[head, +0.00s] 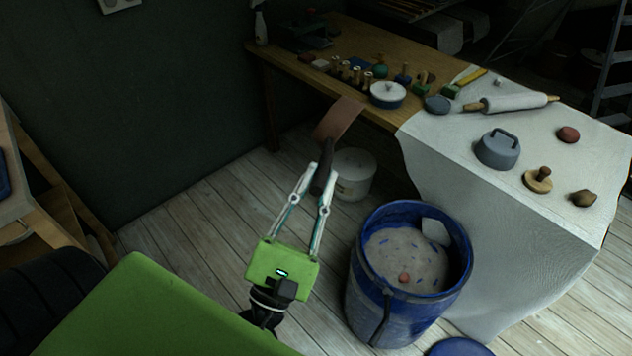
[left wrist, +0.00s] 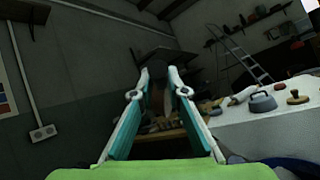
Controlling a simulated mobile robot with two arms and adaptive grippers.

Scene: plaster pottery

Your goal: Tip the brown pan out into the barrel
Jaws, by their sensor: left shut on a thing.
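My left gripper (head: 322,180) is shut on the dark handle of the brown pan (head: 338,118). The pan extends beyond the fingertips toward the wooden table; its inside is hard to make out. In the left wrist view the dark handle (left wrist: 157,69) shows between the fingertips, with the pan mostly hidden behind it. The blue barrel (head: 365,290) stands on the floor to the right of the gripper, open at the top. It holds greyish material with blue bits, a small reddish lump (head: 404,277) and a pale piece (head: 436,231). The pan is not over the barrel.
A white bucket (head: 354,180) stands on the floor behind the gripper. The wooden table (head: 350,45) bears several small tools. A white cloth (head: 470,200) covers its right part, with a rolling pin (head: 515,102) and grey lidded pot (head: 498,150). A blue lid (head: 459,347) lies beside the barrel.

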